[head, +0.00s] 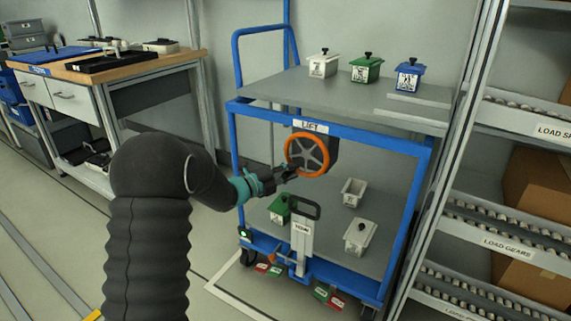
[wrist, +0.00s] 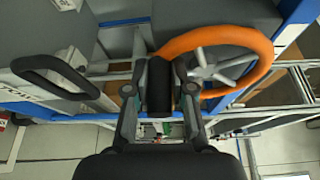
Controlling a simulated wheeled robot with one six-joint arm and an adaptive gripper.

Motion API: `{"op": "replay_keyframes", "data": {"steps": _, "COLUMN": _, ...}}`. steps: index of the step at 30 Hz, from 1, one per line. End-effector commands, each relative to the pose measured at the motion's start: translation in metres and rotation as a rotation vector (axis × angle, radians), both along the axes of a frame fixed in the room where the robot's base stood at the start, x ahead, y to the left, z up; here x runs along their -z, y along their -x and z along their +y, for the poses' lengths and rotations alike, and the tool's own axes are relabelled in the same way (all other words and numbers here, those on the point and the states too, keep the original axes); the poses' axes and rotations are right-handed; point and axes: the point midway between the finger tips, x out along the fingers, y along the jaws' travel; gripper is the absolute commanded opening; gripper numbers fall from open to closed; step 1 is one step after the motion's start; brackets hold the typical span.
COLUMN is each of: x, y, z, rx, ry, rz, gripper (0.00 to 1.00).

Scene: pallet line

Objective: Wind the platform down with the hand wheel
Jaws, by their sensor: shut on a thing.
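The hand wheel (head: 310,153) has an orange rim and grey spokes and sits below the LIFT label on the blue cart's front. It also shows in the wrist view (wrist: 222,66), right of centre. My gripper (head: 287,172) is at the wheel's lower left. In the wrist view its fingers are closed around a black cylindrical grip (wrist: 159,88) at the rim's left edge. The grey platform (head: 300,88) is at the top of the cart, above the wheel, and carries white, green and blue lidded boxes near its back.
A black-handled post (head: 302,235) stands at the cart's front, below the wheel. A lower shelf holds a green and two white boxes. A roller rack (head: 490,248) is close on the right. A workbench (head: 120,68) is at the left, with open floor between.

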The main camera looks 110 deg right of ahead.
Motion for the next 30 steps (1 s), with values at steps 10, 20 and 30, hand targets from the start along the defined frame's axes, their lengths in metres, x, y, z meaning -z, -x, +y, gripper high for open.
{"op": "replay_keyframes", "data": {"steps": 10, "x": -0.0025, "y": 0.0065, "z": 0.0016, "rx": -0.008, "ry": -0.096, "rz": 0.097, "gripper": 0.0}}
{"op": "replay_keyframes", "data": {"steps": 20, "x": -0.001, "y": 0.0078, "z": 0.0027, "rx": -0.007, "ry": -0.115, "rz": 0.114, "gripper": 0.0}}
{"op": "replay_keyframes", "data": {"steps": 30, "x": -0.0004, "y": 0.0081, "z": 0.0031, "rx": -0.006, "ry": -0.114, "rz": 0.112, "gripper": 0.47}}
